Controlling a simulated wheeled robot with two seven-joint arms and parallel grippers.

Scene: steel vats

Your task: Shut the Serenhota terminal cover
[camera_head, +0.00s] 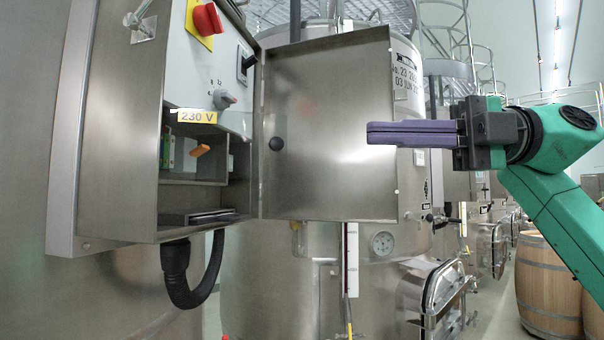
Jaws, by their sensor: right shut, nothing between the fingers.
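The terminal is a steel control box (115,130) at the left, with a red knob on a yellow plate (205,20), a 230 V label and a small switch. Its cover (325,160) is a steel door hinged on the box's right side. My left gripper is not in view.
A large steel vat (290,280) with a gauge and a hatch (430,290) stands behind the cover. Wooden barrels (548,285) stand at the lower right. A black hose (190,285) hangs below the box. More vats recede to the right.

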